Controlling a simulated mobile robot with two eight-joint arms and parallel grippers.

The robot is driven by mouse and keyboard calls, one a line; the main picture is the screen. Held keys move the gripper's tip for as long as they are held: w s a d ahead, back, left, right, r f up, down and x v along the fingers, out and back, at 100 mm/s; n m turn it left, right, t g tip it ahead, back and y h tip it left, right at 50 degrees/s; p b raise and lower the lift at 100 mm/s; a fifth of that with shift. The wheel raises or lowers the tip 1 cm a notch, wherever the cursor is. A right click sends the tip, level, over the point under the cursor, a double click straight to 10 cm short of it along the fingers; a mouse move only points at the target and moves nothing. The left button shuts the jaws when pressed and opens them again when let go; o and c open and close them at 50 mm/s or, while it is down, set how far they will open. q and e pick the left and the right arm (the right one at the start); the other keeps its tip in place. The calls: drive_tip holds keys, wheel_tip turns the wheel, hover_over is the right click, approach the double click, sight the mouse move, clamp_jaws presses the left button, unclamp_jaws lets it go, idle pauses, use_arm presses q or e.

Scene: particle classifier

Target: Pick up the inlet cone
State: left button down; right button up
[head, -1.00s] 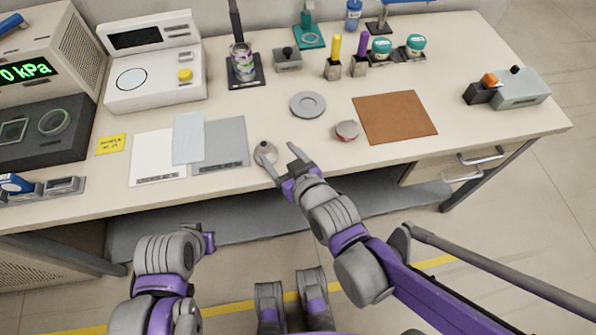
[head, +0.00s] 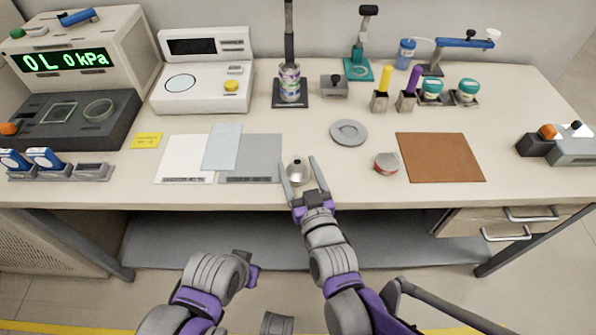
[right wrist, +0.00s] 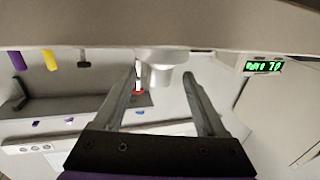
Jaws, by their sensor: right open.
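The inlet cone (head: 298,172) is a small silver-grey round piece with a dark centre. It sits on the table near the front edge, right of the grey sheet. My right gripper (head: 298,162) is open, with one finger on each side of the cone. In the right wrist view, which looks upside down, the cone (right wrist: 161,66) shows between the open fingers (right wrist: 160,73), with its wide part against the table. I cannot tell whether a finger touches it. My left gripper (head: 247,268) is low, in front of the table and away from the cone; its jaws are unclear.
A grey dish (head: 349,132) and a small red-and-grey round tin (head: 387,164) lie to the cone's right. A brown mat (head: 440,158) is beyond them. White (head: 180,160) and grey (head: 250,160) sheets lie to its left. The table (head: 330,195) is bare around the cone.

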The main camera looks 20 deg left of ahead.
sight(296, 158)
drive_tip(key=b+x, duration=0.1)
drive_tip(key=x, duration=0.4)
drive_tip(key=shift+d, duration=0.1)
drive_tip(key=shift+s, duration=0.1)
clamp_jaws()
